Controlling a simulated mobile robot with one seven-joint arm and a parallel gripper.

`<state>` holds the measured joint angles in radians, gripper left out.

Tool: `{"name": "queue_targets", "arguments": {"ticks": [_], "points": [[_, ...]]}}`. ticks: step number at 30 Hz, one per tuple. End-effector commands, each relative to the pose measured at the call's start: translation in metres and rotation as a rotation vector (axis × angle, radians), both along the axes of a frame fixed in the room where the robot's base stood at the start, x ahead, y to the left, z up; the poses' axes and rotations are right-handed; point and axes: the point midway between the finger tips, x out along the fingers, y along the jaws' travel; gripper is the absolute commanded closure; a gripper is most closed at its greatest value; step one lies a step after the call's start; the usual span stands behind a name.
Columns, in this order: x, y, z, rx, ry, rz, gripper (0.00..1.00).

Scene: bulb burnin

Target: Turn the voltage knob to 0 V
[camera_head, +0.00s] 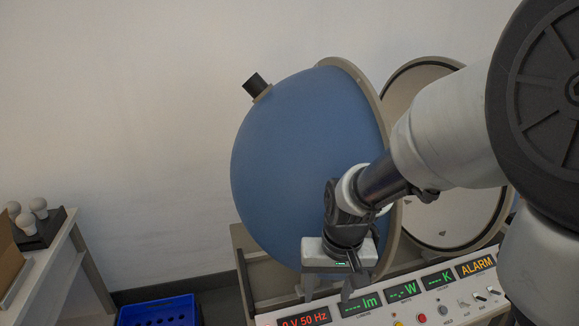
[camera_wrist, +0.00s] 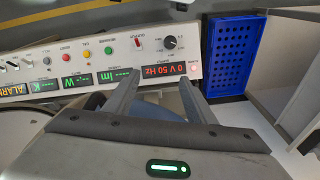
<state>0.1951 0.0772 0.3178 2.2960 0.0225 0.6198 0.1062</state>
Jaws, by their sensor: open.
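The voltage knob (camera_wrist: 170,42) is a black round knob with a scale around it on the white control panel (camera_wrist: 110,50), seen in the wrist view. It is below the frame in the head view. The red display (camera_wrist: 164,70) beside it reads 0 V 50 Hz, and the display also shows at the bottom of the head view (camera_head: 303,317). My gripper (camera_wrist: 160,82) is open and empty, its fingers apart over the display side of the panel, short of the knob. In the head view my gripper (camera_head: 327,286) hangs above the panel's back edge.
A large blue sphere (camera_head: 300,160) with an open round lid (camera_head: 450,215) stands behind the panel. Other panel displays, coloured buttons and an ALARM display (camera_head: 476,266) lie along the panel. A blue crate (camera_wrist: 230,50) sits beside it. Bulbs (camera_head: 38,207) stand on a side table.

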Motion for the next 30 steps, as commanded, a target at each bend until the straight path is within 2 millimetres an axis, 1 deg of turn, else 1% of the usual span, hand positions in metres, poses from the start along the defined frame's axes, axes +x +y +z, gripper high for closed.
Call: {"name": "queue_targets", "arguments": {"ticks": [1,3,6,9,14,17,24,30], "points": [[0.000,0.007,-0.036,0.016,0.040,0.017,0.49],[0.000,0.014,-0.064,0.037,0.076,0.036,0.49],[-0.001,0.024,-0.094,0.064,0.116,0.060,0.49],[-0.001,0.030,-0.112,0.083,0.138,0.072,0.49],[-0.002,0.035,-0.125,0.095,0.151,0.080,0.49],[-0.003,0.037,-0.136,0.095,0.152,0.079,0.49],[-0.004,0.044,-0.184,0.094,0.155,0.082,0.49],[-0.004,0.050,-0.218,0.094,0.152,0.080,0.49]]}}
